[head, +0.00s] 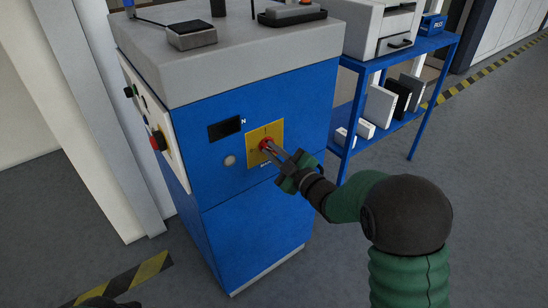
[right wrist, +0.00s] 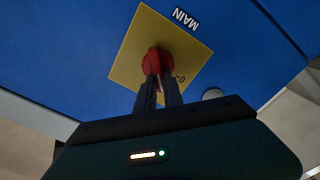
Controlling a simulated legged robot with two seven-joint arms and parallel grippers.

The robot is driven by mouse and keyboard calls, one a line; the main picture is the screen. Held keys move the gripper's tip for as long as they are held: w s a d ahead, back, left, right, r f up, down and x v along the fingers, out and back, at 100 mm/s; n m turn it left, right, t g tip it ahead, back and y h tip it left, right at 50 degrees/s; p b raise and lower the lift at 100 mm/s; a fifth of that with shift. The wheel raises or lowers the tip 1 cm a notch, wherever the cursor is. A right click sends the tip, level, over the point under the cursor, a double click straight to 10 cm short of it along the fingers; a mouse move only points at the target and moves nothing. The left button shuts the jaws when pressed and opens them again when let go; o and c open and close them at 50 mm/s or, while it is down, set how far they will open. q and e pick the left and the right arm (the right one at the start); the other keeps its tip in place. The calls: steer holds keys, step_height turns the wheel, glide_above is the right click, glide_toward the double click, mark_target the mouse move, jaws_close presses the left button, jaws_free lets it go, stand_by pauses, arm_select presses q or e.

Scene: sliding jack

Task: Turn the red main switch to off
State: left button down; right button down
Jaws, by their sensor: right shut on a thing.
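The red main switch (head: 264,143) sits on a yellow square plate (head: 278,129) on the front of a blue cabinet (head: 290,95). In the right wrist view the red switch (right wrist: 152,58) shows in the middle of the yellow plate (right wrist: 127,66), with the word MAIN beside it. My right gripper (head: 269,148) reaches in from the right, and its two fingers are shut on the switch's red handle. In the right wrist view the gripper's fingers (right wrist: 159,78) hide the lower part of the switch. A "0" mark shows on the plate beside the fingers.
A dark display (head: 226,129) and a round grey knob (head: 230,160) are left of the plate. A side panel (head: 150,125) carries several buttons. A blue shelf (head: 392,115) with binders stands to the right. The floor in front is open.

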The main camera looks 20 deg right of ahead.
steer(key=shift+s+a+f+n+b, duration=0.1)
steer(key=shift+f+n+b, duration=0.1)
steer(key=shift+n+b, duration=1.35)
steer(key=shift+w+a+f+n+b, duration=0.1)
steer(key=shift+f+n+b, duration=0.1)
steer(key=shift+n+b, duration=1.25)
steer(key=shift+s+a+f+n+b, duration=0.1)
steer(key=shift+f+n+b, duration=0.1)
steer(key=shift+n+b, duration=1.35)
steer(key=c, duration=1.5)
jaws_free()
steer(key=shift+o, duration=0.2)
